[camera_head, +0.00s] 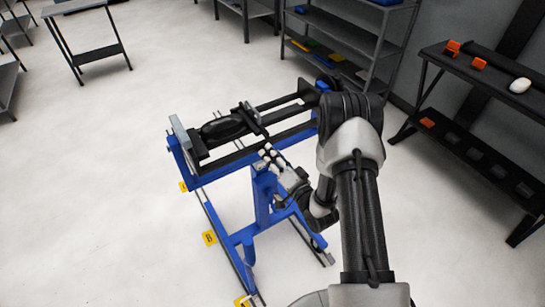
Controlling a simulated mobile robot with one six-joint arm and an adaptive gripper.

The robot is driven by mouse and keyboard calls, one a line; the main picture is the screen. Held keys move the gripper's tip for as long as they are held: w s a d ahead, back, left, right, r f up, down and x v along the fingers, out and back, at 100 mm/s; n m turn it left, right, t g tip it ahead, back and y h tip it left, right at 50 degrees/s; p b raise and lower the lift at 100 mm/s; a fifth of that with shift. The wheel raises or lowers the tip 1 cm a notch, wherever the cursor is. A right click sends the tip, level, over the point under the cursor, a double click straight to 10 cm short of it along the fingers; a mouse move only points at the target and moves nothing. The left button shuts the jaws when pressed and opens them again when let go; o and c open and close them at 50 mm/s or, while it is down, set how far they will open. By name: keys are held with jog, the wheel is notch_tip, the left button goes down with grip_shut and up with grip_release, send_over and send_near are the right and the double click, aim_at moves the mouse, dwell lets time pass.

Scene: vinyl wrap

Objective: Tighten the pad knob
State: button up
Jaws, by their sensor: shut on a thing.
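A blue stand (262,200) carries a black frame with long rails and a grey end plate (179,135) at its left. A dark rounded part (222,128) lies between the rails. My gripper (268,154) is at the front side of the frame, close to the near rail. It is shut on what appears to be the pad knob. The knob itself is too small and too covered by the fingers to make out. My arm reaches in from the lower right and hides the right end of the stand.
A dark shelf rack (340,45) stands behind the stand. A black bench (480,75) with orange items and a white object is at the right. A small grey table (95,50) is at the upper left. The floor (95,190) at left is clear.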

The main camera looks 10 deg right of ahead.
jog(key=m, duration=0.5)
jog(key=shift+f+m, duration=0.2)
jog(key=shift+m, duration=0.1)
jog(key=m, duration=0.6)
jog(key=shift+f+p, duration=0.1)
jog(key=shift+p, duration=0.3)
jog(key=m, duration=0.5)
jog(key=shift+a+f+m+p, duration=0.1)
jog(key=shift+m+p, duration=0.3)
jog(key=m+p, duration=0.1)
jog(key=m, duration=0.4)
jog(key=shift+s+a+m, duration=0.1)
jog(key=shift+m, duration=0.2)
jog(key=o, duration=1.1)
jog(key=shift+c, duration=0.2)
jog(key=shift+s, duration=0.1)
jog(key=v, duration=1.1)
jog(key=shift+s, duration=0.35)
